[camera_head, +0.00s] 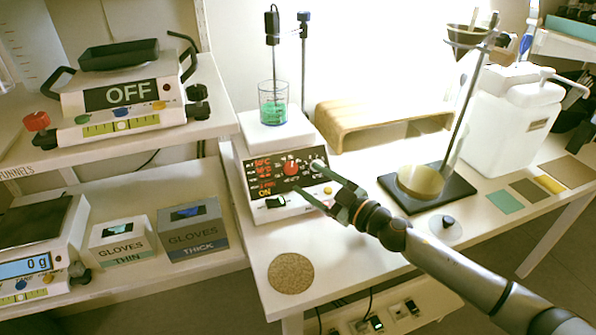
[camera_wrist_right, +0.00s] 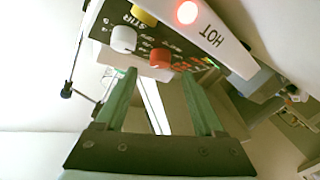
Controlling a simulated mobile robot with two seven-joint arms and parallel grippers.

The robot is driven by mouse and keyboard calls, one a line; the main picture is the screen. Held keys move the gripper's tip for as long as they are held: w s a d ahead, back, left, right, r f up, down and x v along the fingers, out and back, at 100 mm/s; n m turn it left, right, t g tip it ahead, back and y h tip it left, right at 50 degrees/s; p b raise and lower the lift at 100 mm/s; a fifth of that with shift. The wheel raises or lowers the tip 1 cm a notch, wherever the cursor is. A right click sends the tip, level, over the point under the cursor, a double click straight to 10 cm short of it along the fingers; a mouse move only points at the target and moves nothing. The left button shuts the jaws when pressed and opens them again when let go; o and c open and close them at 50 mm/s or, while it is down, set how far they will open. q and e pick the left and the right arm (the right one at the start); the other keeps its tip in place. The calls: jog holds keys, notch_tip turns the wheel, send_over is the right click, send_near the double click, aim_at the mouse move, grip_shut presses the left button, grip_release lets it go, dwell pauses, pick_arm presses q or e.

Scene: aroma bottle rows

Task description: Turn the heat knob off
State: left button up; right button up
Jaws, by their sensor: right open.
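The hotplate stirrer (camera_head: 236,155) stands on the table, with a dark front panel (camera_head: 257,176), red displays and a lit "ON". Its red knob (camera_head: 291,167) shows on the panel; I take it as the heat knob, though its label is not readable. In the right wrist view the red knob (camera_wrist_right: 160,58) lies just beyond and between the fingertips, with no contact visible. The white knob (camera_wrist_right: 123,38) sits beside it near "STIR". My right gripper (camera_head: 313,181) is open and empty in front of the panel; its green fingers (camera_wrist_right: 158,78) are spread. My left gripper is out of view.
A beaker of green liquid (camera_head: 273,113) stands on the plate with a probe in it. A red lamp (camera_wrist_right: 187,12) glows by "HOT". A cork disc (camera_head: 291,273) lies in front. A stand with a round yellowish dish (camera_head: 420,182) is to the right.

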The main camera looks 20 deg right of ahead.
aim_at(294, 170)
jog(key=shift+x, duration=2.4)
jog(key=shift+c, duration=0.2)
grip_shut()
